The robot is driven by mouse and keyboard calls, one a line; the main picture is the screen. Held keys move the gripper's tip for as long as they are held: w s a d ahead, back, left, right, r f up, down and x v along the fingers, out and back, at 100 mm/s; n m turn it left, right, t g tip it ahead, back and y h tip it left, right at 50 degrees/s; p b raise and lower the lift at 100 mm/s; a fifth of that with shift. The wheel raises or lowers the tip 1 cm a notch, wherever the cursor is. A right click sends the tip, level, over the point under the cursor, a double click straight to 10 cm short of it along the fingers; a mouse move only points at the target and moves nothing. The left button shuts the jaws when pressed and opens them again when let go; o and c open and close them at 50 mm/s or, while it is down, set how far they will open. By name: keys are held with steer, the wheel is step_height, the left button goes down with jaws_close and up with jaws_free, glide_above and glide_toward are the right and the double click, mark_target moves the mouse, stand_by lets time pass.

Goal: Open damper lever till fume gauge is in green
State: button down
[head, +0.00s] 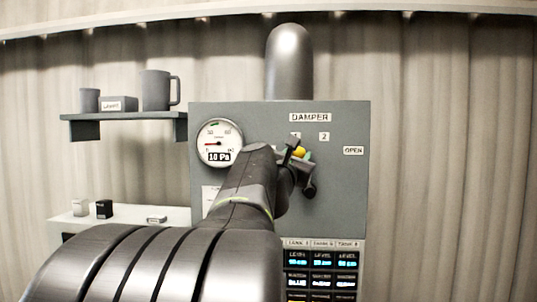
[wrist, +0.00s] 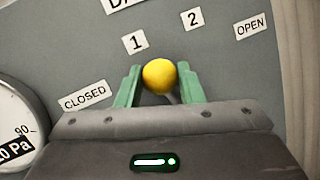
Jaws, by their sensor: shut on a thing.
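The damper lever's yellow knob (head: 299,152) shows on the grey panel, below the labels 1 and 2. In the wrist view the yellow knob (wrist: 159,76) is between the green fingers of my gripper (wrist: 158,85), which is shut on it. The knob is just below and right of the label 1 (wrist: 134,42). My gripper (head: 299,155) and wrist hide the rest of the lever in the head view. The round white fume gauge (head: 219,142) is left of the lever. Its display reads 10 Pa, and its red needle points left, apart from the small green mark near the top.
The label CLOSED (wrist: 85,96) is at left and OPEN (wrist: 252,26) at right. A shelf (head: 125,115) with mugs and a box is left of the panel. A screen block (head: 322,272) is below. The panel right of the knob is clear.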

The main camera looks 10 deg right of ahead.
steer(key=shift+d, duration=0.1)
stand_by(0.4)
steer(key=c, duration=1)
jaws_free()
steer(key=shift+s, duration=0.1)
steer(key=b+v, duration=0.3)
steer(key=v, duration=1)
steer(key=shift+s+a, duration=0.25)
steer(key=shift+s, duration=0.05)
steer(key=shift+w+d, duration=0.1)
steer(key=p+x, duration=0.3)
steer(key=x, duration=1)
steer(key=shift+w+d, duration=0.15)
steer(key=shift+w, duration=0.1)
steer(key=shift+s, duration=0.1)
